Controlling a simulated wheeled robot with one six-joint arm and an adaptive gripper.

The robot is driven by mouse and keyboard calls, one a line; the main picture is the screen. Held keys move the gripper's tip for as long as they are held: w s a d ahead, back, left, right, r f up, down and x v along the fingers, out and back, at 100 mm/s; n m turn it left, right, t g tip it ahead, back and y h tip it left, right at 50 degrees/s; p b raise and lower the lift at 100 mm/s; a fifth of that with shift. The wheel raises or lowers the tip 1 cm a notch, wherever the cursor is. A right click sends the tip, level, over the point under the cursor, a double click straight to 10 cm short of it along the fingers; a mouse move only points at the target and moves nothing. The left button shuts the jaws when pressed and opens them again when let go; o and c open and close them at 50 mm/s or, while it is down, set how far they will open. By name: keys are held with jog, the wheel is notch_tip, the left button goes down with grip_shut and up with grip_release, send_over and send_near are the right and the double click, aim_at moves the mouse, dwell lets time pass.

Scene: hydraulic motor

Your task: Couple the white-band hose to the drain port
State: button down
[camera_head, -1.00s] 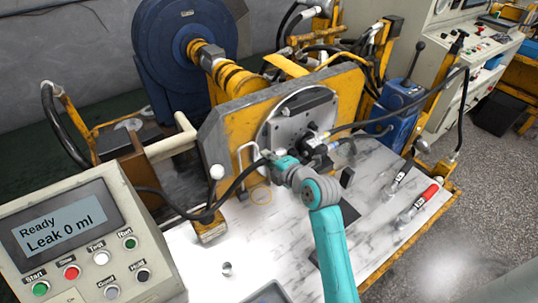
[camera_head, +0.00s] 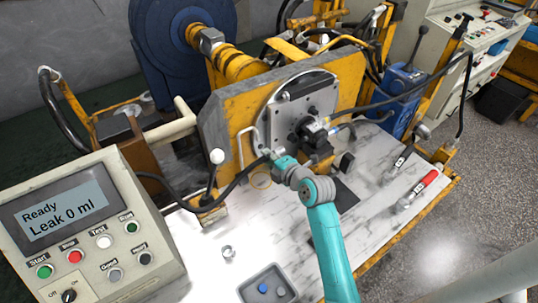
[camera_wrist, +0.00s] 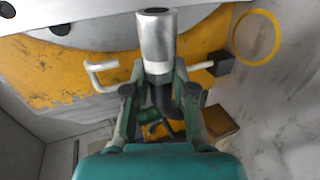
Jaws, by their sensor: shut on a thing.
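My gripper (camera_head: 272,158) is shut on a black hose (camera_head: 235,187) just behind its metal end. In the wrist view, the silver coupling (camera_wrist: 156,38) sticks out upright beyond the fingers (camera_wrist: 158,92), its open end toward the round plate. The black hydraulic motor (camera_head: 318,138) sits on the round grey plate (camera_head: 291,92), right of my gripper and apart from the held coupling. I cannot single out the drain port in either view.
A bent white handle (camera_wrist: 100,75) stands close left of the coupling. A yellow ring (camera_wrist: 257,38) lies at the right. A grey tray (camera_head: 246,292) and a small metal part (camera_head: 228,252) are in front. Red-handled tool (camera_head: 420,186) lies right. Other hoses run to the motor.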

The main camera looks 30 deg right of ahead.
jog(key=shift+d, duration=0.1)
jog(key=d, duration=0.7)
jog(key=shift+d, duration=0.35)
dwell(0.5)
jog(key=shift+d, duration=1.05)
dwell(1.1)
jog(key=c, duration=0.9)
grip_release()
jog(key=shift+v, duration=3.5)
jog(key=v, duration=1.2)
